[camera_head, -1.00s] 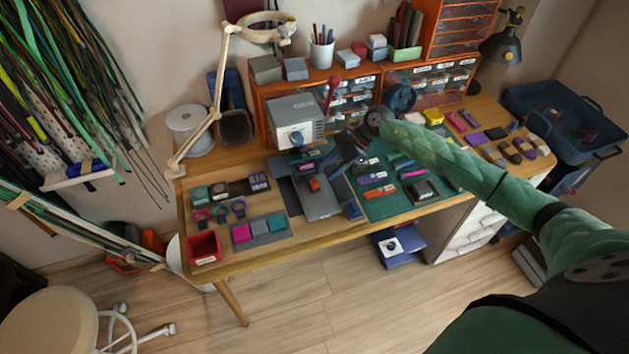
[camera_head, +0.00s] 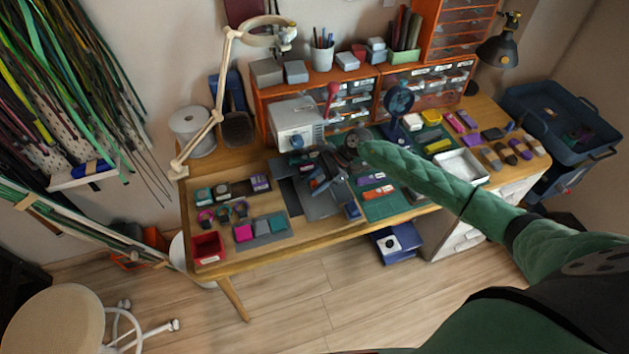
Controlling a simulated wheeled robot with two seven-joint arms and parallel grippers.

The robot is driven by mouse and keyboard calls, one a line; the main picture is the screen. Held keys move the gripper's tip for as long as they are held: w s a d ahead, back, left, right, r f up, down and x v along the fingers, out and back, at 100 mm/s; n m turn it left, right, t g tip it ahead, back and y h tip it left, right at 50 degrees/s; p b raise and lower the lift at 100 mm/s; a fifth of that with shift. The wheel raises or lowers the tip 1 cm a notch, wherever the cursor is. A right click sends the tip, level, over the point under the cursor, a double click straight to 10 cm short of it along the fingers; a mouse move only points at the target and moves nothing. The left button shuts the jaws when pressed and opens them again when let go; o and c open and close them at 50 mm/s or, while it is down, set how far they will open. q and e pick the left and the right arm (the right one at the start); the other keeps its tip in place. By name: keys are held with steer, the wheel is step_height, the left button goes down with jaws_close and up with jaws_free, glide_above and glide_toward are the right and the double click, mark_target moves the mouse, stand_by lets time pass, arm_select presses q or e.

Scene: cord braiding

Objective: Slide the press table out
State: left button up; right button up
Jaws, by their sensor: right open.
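The press (camera_head: 297,121) is a pale grey box with a red lever (camera_head: 331,92) on its right side, at the back middle of the workbench. The press table, a flat grey plate (camera_head: 318,208), lies in front of it, reaching toward the bench's front edge. My right gripper (camera_head: 318,184) is open over the plate and covers part of it. I cannot tell whether its fingers touch the plate. My left gripper is not in view.
A dark mat (camera_head: 388,208) with colored pieces lies right of the plate, and a white tray (camera_head: 461,166) is behind my right arm. A red bin (camera_head: 207,247) and small tool trays stand left. A lamp arm (camera_head: 203,133) rises at the back left.

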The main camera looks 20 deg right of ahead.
steer(key=shift+a+f, duration=0.1)
